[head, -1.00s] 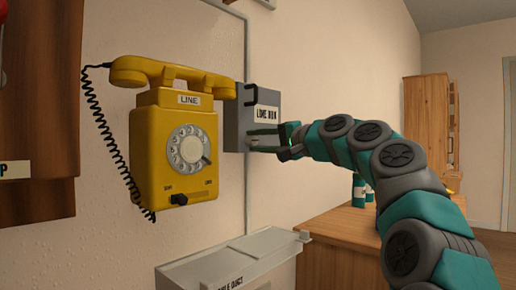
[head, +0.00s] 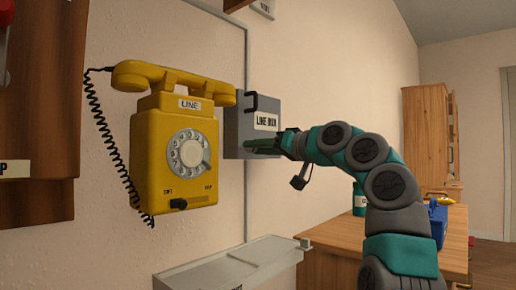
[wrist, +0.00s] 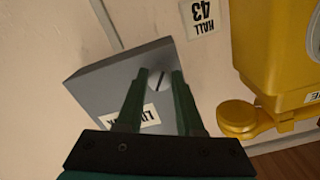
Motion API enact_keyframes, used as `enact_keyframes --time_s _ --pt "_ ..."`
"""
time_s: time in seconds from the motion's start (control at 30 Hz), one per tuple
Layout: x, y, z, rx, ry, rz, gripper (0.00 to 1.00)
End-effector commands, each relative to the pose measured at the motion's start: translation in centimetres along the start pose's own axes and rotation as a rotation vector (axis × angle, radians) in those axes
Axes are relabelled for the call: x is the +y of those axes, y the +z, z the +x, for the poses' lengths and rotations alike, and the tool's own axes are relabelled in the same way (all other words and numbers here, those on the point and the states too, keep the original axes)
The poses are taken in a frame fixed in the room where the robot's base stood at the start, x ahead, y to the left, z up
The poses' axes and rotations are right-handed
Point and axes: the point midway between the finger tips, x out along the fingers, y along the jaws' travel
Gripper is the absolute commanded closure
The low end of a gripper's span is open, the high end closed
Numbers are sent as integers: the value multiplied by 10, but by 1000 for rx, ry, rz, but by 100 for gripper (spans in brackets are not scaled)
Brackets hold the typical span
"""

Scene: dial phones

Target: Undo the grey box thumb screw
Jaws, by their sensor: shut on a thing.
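The grey line box (head: 238,108) is on the wall to the right of the yellow phone, with a "LINE BOX" label on its front. The box also shows in the wrist view (wrist: 95,88), where its thumb screw (wrist: 159,79) appears as a round light head with a dark slot. My gripper (wrist: 160,73) has its two green fingers on either side of the screw head, shut on it. In the head view my gripper (head: 250,144) reaches the lower front of the box from the right, and the screw is hidden there.
The yellow dial phone (head: 176,150) hangs close to the left of the box, its handset end near the box. A grey case (head: 228,265) stands out below. A wooden desk (head: 335,245) with a teal can (head: 360,200) is at right.

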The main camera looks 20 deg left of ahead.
Motion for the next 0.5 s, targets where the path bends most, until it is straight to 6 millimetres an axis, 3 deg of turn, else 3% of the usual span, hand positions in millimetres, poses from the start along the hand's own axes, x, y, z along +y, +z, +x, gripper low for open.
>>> enact_keyframes --time_s 0.5 --pt "2 -1 1 -5 1 -489 100"
